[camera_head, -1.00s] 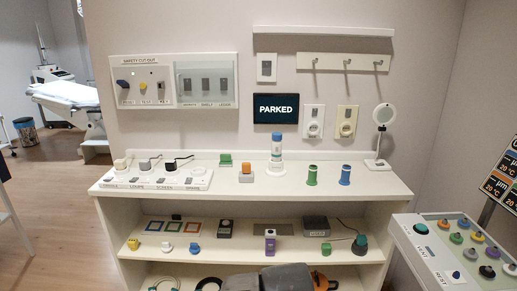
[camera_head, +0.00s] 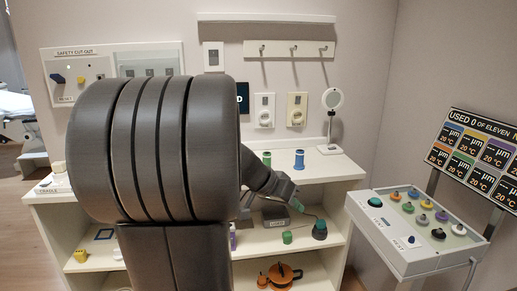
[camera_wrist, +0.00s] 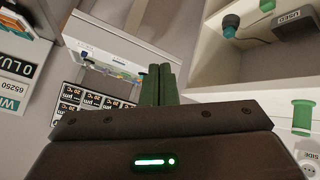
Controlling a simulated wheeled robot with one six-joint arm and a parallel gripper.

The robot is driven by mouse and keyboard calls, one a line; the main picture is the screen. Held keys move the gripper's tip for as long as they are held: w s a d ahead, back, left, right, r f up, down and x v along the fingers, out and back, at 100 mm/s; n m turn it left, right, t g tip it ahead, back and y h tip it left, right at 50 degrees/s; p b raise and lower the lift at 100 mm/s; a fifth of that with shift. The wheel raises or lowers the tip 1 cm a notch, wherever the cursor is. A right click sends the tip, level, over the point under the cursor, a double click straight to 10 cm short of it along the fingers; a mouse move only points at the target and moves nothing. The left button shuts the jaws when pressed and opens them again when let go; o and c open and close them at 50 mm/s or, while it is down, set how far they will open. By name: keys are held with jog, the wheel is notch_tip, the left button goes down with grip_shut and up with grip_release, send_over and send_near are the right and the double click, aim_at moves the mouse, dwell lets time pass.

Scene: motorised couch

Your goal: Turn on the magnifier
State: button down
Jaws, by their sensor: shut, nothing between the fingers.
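The magnifier (camera_head: 332,100), a white ring-headed lamp on a thin stand with a flat white base, stands upright at the right end of the white top shelf. Its switch cannot be made out, and it does not show clearly in the wrist view. My gripper (camera_head: 291,193) is in front of the shelf edge, lower and left of the magnifier, apart from it. In the wrist view its two green fingers (camera_wrist: 158,85) are together with nothing between them. My own dark arm hides much of the shelf's left and middle.
A green cylinder (camera_head: 267,159) and a blue cylinder (camera_head: 299,159) stand left of the magnifier. A grey box (camera_head: 276,217) and a teal-topped knob (camera_head: 320,229) are on the shelf below. A console (camera_head: 400,262) with several coloured knobs stands at right, below a display board (camera_head: 480,150).

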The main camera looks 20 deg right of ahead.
jog(key=w+d+r+m+h+b, duration=0.2)
jog(key=w+d+r+m, duration=0.3)
jog(key=w, duration=0.4)
jog(key=shift+w+d+m+h, duration=0.15)
jog(key=shift+d+m+h, duration=0.15)
jog(key=shift+d+h, duration=0.45)
jog(key=shift+a, duration=0.1)
